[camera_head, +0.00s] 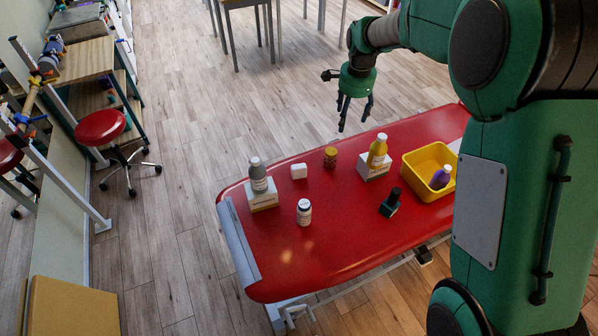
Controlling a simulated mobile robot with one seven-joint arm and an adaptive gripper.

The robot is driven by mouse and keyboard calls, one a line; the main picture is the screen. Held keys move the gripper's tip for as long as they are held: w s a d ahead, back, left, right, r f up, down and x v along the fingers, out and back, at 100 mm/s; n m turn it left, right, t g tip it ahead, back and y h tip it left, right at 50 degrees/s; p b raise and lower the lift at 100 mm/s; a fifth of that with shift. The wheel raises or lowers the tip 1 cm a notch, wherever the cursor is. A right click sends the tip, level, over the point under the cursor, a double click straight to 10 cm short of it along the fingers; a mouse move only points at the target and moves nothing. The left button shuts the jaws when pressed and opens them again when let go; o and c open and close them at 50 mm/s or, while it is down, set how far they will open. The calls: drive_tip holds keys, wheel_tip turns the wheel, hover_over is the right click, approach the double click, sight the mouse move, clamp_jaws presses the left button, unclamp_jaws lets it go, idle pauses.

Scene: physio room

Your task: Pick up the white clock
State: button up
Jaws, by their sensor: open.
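A small white block-shaped thing (299,171), the only one that fits the white clock, sits on the red padded table (290,262), left of its middle and near the far edge. No dial can be made out on it. My gripper (354,124) hangs fingers down beyond the far edge of the table, up and to the right of the white thing and well apart from it. It is open and empty.
Close left of the white thing, a grey bottle (258,176) stands on a box (262,198). A white bottle (304,212), brown jar (330,157), yellow bottle (377,151) on a box, dark green bottle (390,203) and yellow bin (415,163) holding a purple bottle (440,177) are also there.

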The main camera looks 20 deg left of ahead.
drive_tip(key=w+a+f+m, duration=0.1)
drive_tip(key=w+a+f, duration=0.2)
drive_tip(key=a+f, duration=0.75)
drive_tip(key=m+g+p, duration=0.1)
drive_tip(key=m, duration=0.1)
hover_over(299, 168)
wheel_tip(299, 168, down, 16)
drive_tip(key=shift+r+h, duration=0.25)
drive_tip(key=shift+h, duration=0.05)
drive_tip(key=shift+s+d+f, duration=0.1)
drive_tip(key=shift+s, duration=0.05)
drive_tip(key=shift+f+b, duration=0.3)
drive_tip(key=shift+f, duration=3.9)
drive_tip(key=shift+f, duration=2.6)
drive_tip(key=c, duration=1.3)
